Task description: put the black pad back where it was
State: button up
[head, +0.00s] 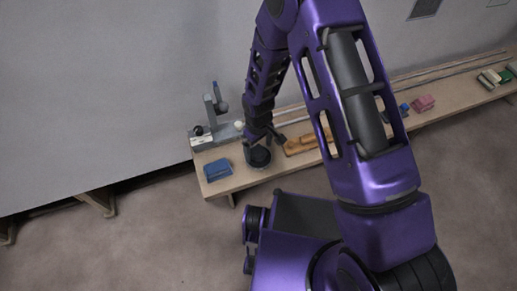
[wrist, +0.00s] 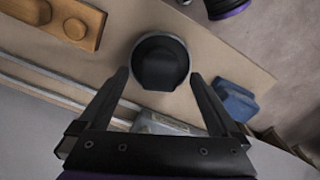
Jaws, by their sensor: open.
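A round black thing (head: 259,157), which seems to be the black pad, is on the wooden bench near its left end. In the wrist view it shows as a dark disc (wrist: 158,68) inside a round grey rim (wrist: 160,36). I cannot tell whether the rim is part of it or a separate holder. My gripper (head: 262,144) is over it, pointing down. In the wrist view my gripper (wrist: 158,76) is open, with one fingertip on each side of the round thing. I cannot tell whether the fingers touch it.
A blue box (head: 218,169) lies to the left on the bench (head: 232,184). A grey device (head: 203,139) stands behind. A wooden board with knobs (head: 300,146) lies to the right. A pink block (head: 423,104) is farther right. My arm hides part of the bench.

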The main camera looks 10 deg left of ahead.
aim_at(259, 151)
notch_tip(259, 151, up, 11)
jog(key=p, duration=0.1)
jog(key=shift+f, duration=0.2)
dwell(0.4)
